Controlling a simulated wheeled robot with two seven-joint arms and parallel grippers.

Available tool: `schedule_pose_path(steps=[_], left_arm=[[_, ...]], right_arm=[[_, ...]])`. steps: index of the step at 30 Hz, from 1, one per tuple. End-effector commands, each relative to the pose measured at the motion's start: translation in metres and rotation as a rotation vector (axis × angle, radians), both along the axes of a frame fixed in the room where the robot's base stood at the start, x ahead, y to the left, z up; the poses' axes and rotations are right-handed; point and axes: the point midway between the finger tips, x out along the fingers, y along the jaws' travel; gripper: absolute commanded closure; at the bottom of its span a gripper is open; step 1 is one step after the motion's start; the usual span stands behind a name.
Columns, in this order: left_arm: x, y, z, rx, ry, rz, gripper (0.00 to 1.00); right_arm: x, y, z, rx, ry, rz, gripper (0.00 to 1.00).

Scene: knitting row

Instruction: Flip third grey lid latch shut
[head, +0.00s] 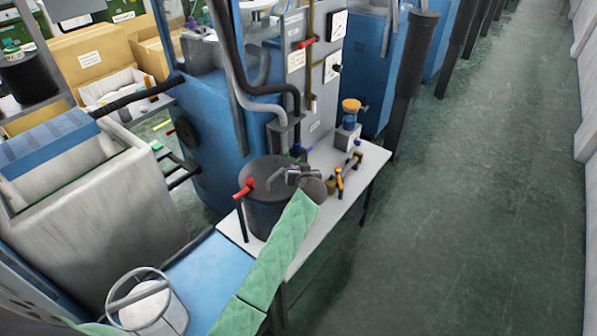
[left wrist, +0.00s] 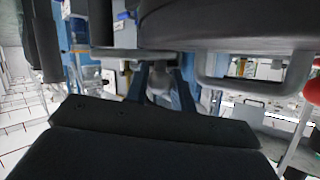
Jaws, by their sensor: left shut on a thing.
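A dark drum (head: 268,215) with a flat dark grey lid (head: 262,172) stands on the white bench. A red-tipped handle (head: 245,187) sticks out at its left side. My left gripper (head: 300,174), on the green-sleeved arm, is at the right part of the lid's rim. In the left wrist view its two dark fingers (left wrist: 160,88) are shut on a small grey latch piece (left wrist: 158,76) under the lid's edge (left wrist: 225,35). Another grey loop-shaped latch (left wrist: 250,84) hangs to the right, apart from the fingers. Which latch is the third I cannot tell. My right gripper is not in view.
On the white bench (head: 366,172) stand a small orange-topped device (head: 350,112) and brass valve fittings (head: 341,180). A blue machine (head: 210,90) with pipes rises behind the drum. A metal pail (head: 148,305) is at lower left. The green floor (head: 480,200) on the right is clear.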

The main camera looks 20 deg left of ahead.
Motion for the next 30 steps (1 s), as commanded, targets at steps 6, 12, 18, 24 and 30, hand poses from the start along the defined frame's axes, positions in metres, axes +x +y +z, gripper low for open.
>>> schedule_pose_path(steps=[6, 12, 18, 24, 30], left_arm=[[0.001, 0.000, 0.001, 0.000, -0.002, -0.007, 0.98], [0.001, 0.000, 0.001, 0.001, -0.002, -0.006, 0.73], [0.001, 0.000, 0.001, 0.000, -0.001, -0.006, 0.55], [0.000, -0.001, 0.000, 0.000, 0.000, -0.005, 0.55], [-0.013, -0.009, 0.003, -0.003, -0.001, -0.005, 0.55]], right_arm=[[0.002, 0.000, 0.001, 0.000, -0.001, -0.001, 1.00], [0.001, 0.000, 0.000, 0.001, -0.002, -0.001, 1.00], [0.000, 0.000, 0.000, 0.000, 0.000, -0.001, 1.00], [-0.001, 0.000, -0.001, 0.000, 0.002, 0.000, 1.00], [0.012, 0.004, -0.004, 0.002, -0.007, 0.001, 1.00]])
